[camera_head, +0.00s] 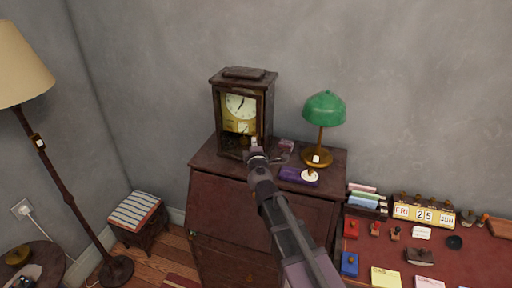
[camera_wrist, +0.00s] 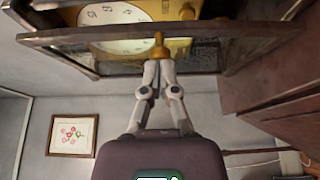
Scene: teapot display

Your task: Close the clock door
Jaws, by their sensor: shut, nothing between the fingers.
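The dark wooden clock (camera_head: 244,73) stands upright on the wooden cabinet, with a cream dial (camera_head: 240,105). In the wrist view its framed glass door (camera_wrist: 70,38) crosses the top of the picture, with the clock dial (camera_wrist: 115,14) behind it. The door looks ajar, but how far is hard to tell. A small brass knob (camera_wrist: 158,44) sits on the door. My gripper (camera_wrist: 158,65) is shut and empty, its fingertips right at the knob; I cannot tell whether they touch. In the head view my gripper (camera_head: 256,154) is at the clock's lower front right and hides part of it.
The cabinet top (camera_head: 205,157) also holds a green lamp (camera_head: 324,107), a purple box (camera_head: 292,175) and a small reddish box (camera_head: 287,145), all right of the clock. A desk (camera_head: 480,250) with stationery stands at the right. A floor lamp (camera_head: 68,200) stands at the left.

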